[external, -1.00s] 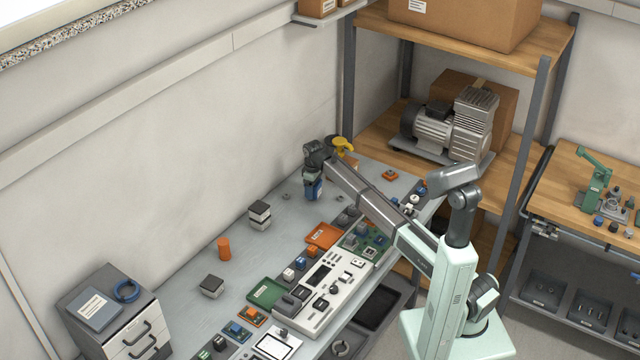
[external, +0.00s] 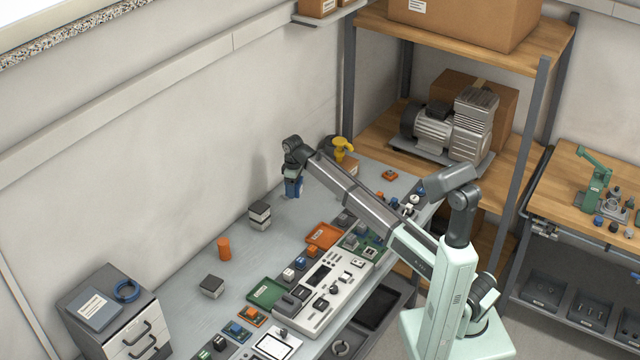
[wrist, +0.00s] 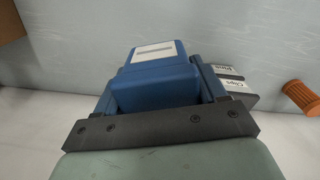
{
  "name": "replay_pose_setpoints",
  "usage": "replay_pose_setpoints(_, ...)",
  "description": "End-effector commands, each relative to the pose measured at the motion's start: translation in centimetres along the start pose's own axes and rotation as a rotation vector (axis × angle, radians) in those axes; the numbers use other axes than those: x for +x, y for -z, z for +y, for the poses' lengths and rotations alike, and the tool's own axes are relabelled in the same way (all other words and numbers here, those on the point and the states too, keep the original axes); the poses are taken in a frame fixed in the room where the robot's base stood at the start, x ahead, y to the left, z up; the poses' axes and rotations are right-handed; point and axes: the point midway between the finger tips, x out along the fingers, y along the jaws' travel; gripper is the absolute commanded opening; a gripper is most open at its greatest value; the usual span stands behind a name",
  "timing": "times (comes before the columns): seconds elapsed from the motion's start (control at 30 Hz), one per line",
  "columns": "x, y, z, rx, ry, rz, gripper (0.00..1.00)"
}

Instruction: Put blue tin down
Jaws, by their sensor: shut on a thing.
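The blue tin (wrist: 155,75) with a pale label on it fills the middle of the wrist view, between the two fingers of my gripper (wrist: 158,95). My gripper is shut on it. In the external view the blue tin (external: 294,188) shows small below my gripper (external: 293,178), near the wall side of the grey bench (external: 190,262). The tin looks close to the bench top; I cannot tell whether it touches.
Stacked dark-and-white labelled boxes (external: 260,215) stand left of the tin, and an orange cylinder (external: 223,249) stands farther left. A yellow item (external: 343,147) is behind to the right. An orange tray (external: 323,236) lies toward the front. Bare bench surrounds the stacked boxes.

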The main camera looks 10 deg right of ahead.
Motion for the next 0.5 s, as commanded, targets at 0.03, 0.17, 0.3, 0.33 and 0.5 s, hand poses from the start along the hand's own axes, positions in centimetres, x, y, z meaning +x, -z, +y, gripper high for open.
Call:
replay_pose_setpoints(0.03, 0.0, -0.4, -1.5, -0.001, 0.000, 0.000, 0.29)
replay_pose_setpoints(0.17, 0.2, -1.5, -2.5, 0.082, 0.001, -0.002, 0.29)
replay_pose_setpoints(0.3, 0.3, -2.1, -2.7, 0.182, 0.002, -0.006, 0.29)
replay_pose_setpoints(0.33, 0.3, -2.1, -2.7, 0.202, 0.003, -0.007, 0.29)
replay_pose_setpoints(0.5, 0.3, -2.1, -2.7, 0.290, 0.003, -0.010, 0.29)
